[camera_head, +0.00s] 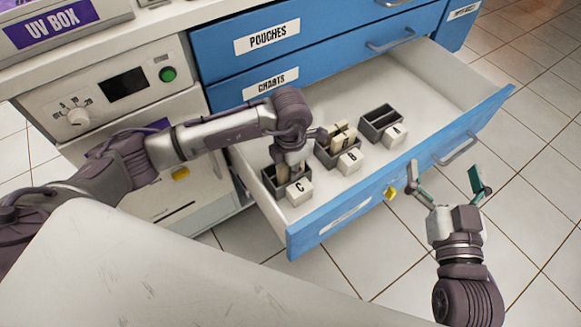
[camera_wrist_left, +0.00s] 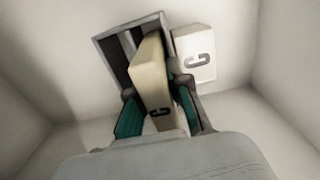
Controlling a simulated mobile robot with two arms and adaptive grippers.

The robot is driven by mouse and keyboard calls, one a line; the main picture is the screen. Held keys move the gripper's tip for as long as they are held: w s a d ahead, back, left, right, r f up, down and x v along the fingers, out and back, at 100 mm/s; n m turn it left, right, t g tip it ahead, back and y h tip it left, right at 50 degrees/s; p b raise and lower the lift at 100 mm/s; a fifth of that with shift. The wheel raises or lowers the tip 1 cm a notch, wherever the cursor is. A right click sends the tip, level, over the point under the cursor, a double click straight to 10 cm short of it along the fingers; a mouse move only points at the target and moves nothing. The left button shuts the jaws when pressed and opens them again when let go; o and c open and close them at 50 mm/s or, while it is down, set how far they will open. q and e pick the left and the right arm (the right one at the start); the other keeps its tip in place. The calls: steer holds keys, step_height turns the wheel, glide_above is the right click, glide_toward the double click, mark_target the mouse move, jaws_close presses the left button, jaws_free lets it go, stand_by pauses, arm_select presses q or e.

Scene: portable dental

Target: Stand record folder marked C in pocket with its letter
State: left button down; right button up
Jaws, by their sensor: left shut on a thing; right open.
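The left gripper (camera_wrist_left: 158,112) is shut on a cream record folder marked C (camera_wrist_left: 150,85), seen close up in the left wrist view. The folder's far end is at the opening of a dark slotted pocket (camera_wrist_left: 107,48) beside a white block lettered C (camera_wrist_left: 196,55). I cannot tell how deep the folder sits in it. In the head view the left gripper (camera_head: 291,160) points down over this C pocket (camera_head: 268,180) at the near left of the open drawer, and its block C (camera_head: 299,191) is beside it. My right gripper (camera_head: 446,185) is open and empty, outside the drawer front.
The open blue drawer (camera_head: 400,163) also holds a middle pocket (camera_head: 325,155) with several cream folders and an empty-looking pocket lettered A (camera_head: 378,120). The drawer's back right is bare. A white surface (camera_head: 150,270) fills the near left. A yellow tag (camera_head: 390,193) is at the drawer front.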

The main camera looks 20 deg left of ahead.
arm_select(q)
steer(key=c, duration=1.1)
jaws_free()
steer(key=shift+s+f, duration=0.2)
steer(key=shift+f, duration=0.5)
steer(key=shift+o, duration=0.4)
steer(key=shift+w+f, duration=0.15)
steer(key=shift+r, duration=0.2)
steer(key=shift+r, duration=3.85)
